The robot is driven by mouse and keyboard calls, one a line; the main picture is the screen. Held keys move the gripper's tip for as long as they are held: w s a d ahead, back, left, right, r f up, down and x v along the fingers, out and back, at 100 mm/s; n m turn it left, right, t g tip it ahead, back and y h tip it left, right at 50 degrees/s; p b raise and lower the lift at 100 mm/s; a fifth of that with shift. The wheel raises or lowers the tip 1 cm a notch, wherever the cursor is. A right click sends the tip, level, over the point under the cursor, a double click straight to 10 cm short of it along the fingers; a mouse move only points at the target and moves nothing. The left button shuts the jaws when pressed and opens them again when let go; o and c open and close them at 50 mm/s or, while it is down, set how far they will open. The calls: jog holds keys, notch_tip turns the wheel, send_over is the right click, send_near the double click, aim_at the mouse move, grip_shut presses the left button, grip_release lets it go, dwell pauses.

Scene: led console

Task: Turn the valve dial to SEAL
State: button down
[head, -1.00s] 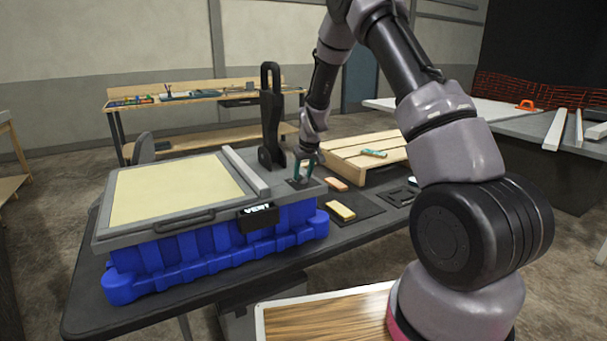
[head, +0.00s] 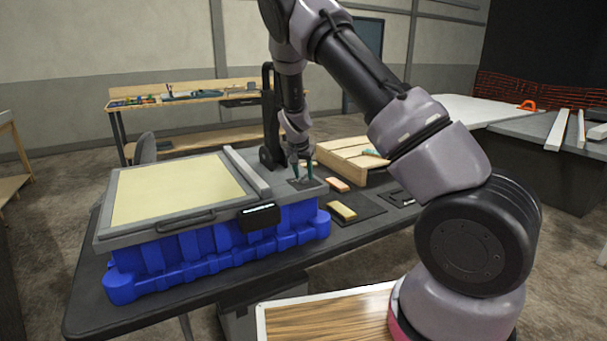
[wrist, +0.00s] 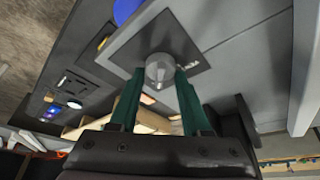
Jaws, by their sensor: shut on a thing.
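The valve dial (wrist: 159,68) is a small grey round knob on a dark square plate (wrist: 185,45) in the wrist view. The same plate lies on the grey top of the blue-based console (head: 215,245) at its right end in the head view. My gripper (wrist: 160,78), with green fingers, points down and is shut on the dial, one finger on each side. In the head view my gripper (head: 301,176) hides most of the dial. A small white mark shows on the plate beside the dial, too small to read. The console's black display (head: 258,216) shows a thin line of unreadable text.

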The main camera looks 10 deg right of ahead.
jog(key=shift+f, duration=0.1)
dwell(0.3)
jog(key=shift+c, duration=1.8)
grip_release()
jog(key=v, duration=1)
jog(key=shift+r, duration=0.4)
jog(key=shift+s+a+r, duration=0.1)
jog(key=shift+s, duration=0.1)
